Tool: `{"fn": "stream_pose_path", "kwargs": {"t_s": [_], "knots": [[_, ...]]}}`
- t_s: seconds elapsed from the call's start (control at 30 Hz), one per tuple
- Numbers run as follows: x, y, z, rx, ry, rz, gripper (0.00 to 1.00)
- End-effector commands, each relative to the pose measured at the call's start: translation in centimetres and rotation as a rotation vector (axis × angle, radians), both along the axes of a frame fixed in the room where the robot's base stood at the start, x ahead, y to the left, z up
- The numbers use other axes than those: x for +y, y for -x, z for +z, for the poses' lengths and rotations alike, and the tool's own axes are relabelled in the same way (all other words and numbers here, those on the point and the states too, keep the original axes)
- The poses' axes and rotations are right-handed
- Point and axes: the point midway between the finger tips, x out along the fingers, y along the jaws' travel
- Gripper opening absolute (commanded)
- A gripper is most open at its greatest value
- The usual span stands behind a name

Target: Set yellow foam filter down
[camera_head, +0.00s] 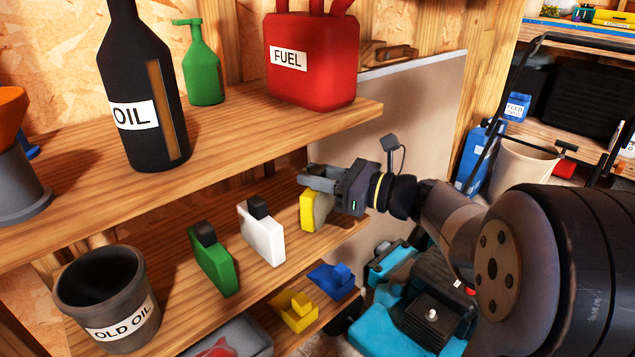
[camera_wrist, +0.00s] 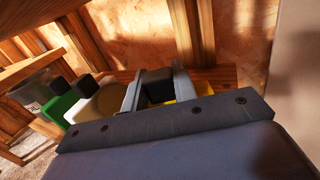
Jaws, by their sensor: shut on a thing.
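My gripper (camera_head: 318,180) reaches in from the right over the middle shelf (camera_head: 275,283) and is shut.
A white bottle (camera_head: 262,240) and a green bottle (camera_head: 212,262), both black-capped, stand left of the filter. An OLD OIL pot (camera_head: 108,295) stands further left. The upper shelf (camera_head: 260,128), with a red fuel can (camera_head: 312,65), is close above. Yellow (camera_head: 297,312) and blue (camera_head: 337,280) pieces lie below.

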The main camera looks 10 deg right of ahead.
Motion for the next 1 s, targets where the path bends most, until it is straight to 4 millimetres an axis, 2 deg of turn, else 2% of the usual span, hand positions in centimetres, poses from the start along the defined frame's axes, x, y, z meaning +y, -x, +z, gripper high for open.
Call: {"fn": "stream_pose_path", "kwargs": {"t_s": [0.27,0.3,0.53,0.87,1.0], "knots": [[0.0,0.0,-0.2,0.002,-0.001,0.0,0.0],[0.0,0.0,-0.2,0.001,-0.001,0.0,0.28],[0.0,0.0,-0.2,0.001,-0.001,0.0,0.47],[0.0,0.0,0.3,-0.001,0.0,0.0,0.48],[-1.4,0.7,0.4,0.002,-0.001,-0.004,0.48]]}}
